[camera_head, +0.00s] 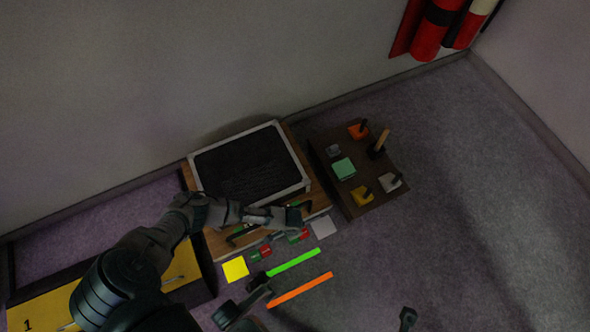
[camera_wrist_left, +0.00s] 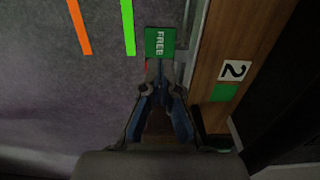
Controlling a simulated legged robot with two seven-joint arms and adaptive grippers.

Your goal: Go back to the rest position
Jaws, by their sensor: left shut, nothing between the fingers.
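My left arm comes in from the lower left in the head view and reaches across the front of the wooden unit. My left gripper (camera_head: 296,222) is at the unit's front edge, close to small red and green tags. In the left wrist view its fingers (camera_wrist_left: 158,78) are together, with nothing seen between them. A green tag marked FREE (camera_wrist_left: 160,42) lies just beyond the fingertips; I cannot tell whether they touch it.
A dark-topped wooden unit (camera_head: 245,165) stands by the wall. A dark board with blocks (camera_head: 350,208) is at its right. Green (camera_head: 294,262) and orange (camera_head: 300,290) strips lie on the floor. Red cylinders (camera_head: 431,35) are at the upper right.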

